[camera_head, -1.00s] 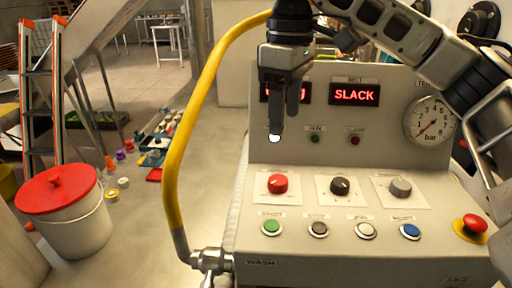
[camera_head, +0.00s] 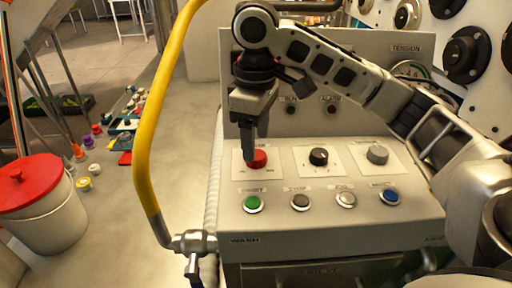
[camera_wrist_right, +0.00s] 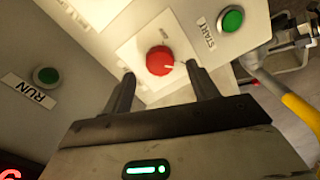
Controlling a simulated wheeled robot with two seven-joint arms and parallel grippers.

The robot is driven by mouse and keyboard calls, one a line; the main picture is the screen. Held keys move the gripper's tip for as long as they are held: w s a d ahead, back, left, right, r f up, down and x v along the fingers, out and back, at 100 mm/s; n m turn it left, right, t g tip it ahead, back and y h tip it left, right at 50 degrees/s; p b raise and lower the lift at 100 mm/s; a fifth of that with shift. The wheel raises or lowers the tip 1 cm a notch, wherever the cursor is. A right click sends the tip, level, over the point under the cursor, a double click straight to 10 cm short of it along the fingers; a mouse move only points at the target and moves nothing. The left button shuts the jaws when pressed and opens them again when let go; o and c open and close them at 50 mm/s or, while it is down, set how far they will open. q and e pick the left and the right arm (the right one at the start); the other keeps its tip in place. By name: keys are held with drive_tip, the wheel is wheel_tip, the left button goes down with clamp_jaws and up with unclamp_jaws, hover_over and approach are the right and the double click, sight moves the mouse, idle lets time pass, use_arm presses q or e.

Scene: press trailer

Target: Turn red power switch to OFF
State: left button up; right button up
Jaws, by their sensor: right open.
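The red power switch (camera_head: 257,158) is a round knob on a pale square plate at the left of the control panel's sloped face. My right gripper (camera_head: 251,160) points down at it and partly covers its left side in the head view. In the right wrist view, the red knob (camera_wrist_right: 160,60) shows a white pointer mark on its lower right. The open right fingers (camera_wrist_right: 162,85) stand one on each side of the knob's near edge, with a gap to it. Whether they reach its depth is unclear. My left gripper is not in view.
A black knob (camera_head: 318,156) and a grey knob (camera_head: 377,154) sit to the right. Below is a row of buttons, with the green start button (camera_head: 253,203) nearest the red knob. A red-lidded bucket (camera_head: 40,215) stands on the floor.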

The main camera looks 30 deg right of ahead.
drive_tip(key=shift+f, duration=1.6)
drive_tip(key=c, duration=1)
